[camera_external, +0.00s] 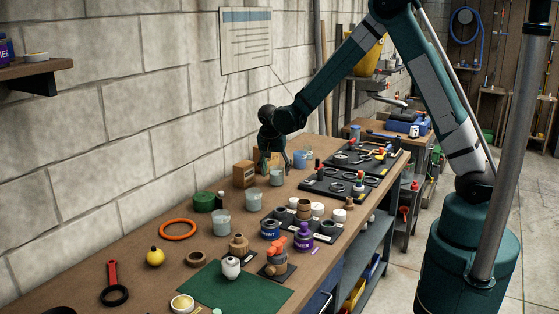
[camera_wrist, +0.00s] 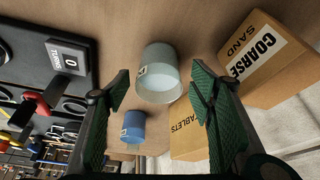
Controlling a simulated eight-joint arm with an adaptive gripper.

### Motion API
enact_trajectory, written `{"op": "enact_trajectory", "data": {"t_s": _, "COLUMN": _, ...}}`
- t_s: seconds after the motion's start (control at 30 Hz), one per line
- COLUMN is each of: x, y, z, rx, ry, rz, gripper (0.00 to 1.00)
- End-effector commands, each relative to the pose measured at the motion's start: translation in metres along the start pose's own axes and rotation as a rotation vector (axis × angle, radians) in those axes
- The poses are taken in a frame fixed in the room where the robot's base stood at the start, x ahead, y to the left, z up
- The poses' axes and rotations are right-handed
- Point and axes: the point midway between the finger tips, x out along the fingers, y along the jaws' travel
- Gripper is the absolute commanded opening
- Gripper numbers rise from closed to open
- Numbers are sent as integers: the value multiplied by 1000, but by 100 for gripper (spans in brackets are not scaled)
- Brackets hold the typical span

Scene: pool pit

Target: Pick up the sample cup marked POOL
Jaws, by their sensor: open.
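My gripper (camera_external: 276,167) is open and points down at the workbench beside the wall. In the wrist view, its green ribbed fingers (camera_wrist: 160,88) frame a pale translucent cup (camera_wrist: 158,72) with a small white label; the writing is too small to read. This cup appears to be the one just below my gripper in the external view (camera_external: 276,178). A blue cup (camera_wrist: 132,126) stands beyond it, also with a small label, and shows in the external view (camera_external: 300,159). Two more pale cups (camera_external: 253,201) (camera_external: 222,223) stand closer on the bench. I cannot tell which cup reads POOL.
A box marked COARSE SAND (camera_wrist: 265,60) and a box marked TABLETS (camera_wrist: 190,135) stand close beside the cup. Black trays with rings and tools (camera_external: 340,186) lie to the right. Jars, an orange ring (camera_external: 178,229) and a green mat (camera_external: 215,285) occupy the near bench.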

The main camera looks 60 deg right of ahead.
Motion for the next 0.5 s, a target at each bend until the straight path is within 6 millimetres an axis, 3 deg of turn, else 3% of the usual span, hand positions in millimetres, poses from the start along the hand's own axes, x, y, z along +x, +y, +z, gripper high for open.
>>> {"op": "enact_trajectory", "data": {"t_s": 0.23, "x": 26, "y": 1, "z": 1, "rx": 0, "ry": 0, "rz": 0, "gripper": 54}}
{"op": "enact_trajectory", "data": {"t_s": 0.5, "x": 34, "y": 2, "z": 2, "rx": 0, "ry": 0, "rz": 0, "gripper": 54}}
